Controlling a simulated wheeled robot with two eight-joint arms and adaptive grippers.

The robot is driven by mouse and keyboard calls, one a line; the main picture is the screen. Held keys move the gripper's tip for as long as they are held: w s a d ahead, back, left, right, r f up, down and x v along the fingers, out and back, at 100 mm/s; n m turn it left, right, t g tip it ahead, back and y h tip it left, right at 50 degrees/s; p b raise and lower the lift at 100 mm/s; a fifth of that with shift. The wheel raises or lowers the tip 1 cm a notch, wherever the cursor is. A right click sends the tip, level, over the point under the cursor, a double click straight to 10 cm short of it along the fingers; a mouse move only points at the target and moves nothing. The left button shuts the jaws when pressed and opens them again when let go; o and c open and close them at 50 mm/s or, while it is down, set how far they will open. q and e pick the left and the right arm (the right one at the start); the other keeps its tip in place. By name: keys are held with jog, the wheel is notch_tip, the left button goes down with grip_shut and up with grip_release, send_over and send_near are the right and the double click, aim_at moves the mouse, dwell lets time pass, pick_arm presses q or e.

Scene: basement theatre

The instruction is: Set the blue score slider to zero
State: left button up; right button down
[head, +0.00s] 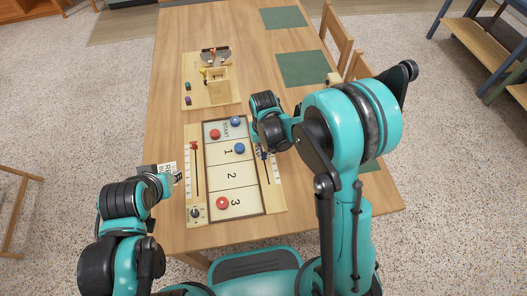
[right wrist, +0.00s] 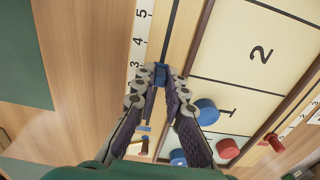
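The shuffleboard-style game board (head: 234,205) lies on the wooden table. In the right wrist view the blue score slider (right wrist: 160,74) sits in its slot beside the number strip, near the 3. My right gripper (right wrist: 160,72) has its fingertips closed in on both sides of this slider. In the head view the right gripper (head: 262,142) is over the board's right rail and hides part of it. My left gripper (head: 172,178) is beside the board's left edge, apart from it; its fingers are too small to read.
The red slider (head: 194,146) is on the left rail. Red and blue pucks, such as one blue puck (right wrist: 206,111), lie on the lanes. A small wooden game (head: 207,88) stands behind the board. Green mats (head: 302,68) lie at the right.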

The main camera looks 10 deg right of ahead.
jog(key=w, duration=0.9)
jog(key=shift+w, duration=0.2)
jog(key=c, duration=1.8)
grip_release()
jog(key=shift+w, duration=0.1)
jog(key=shift+c, duration=0.2)
notch_tip(320, 180, up, 12)
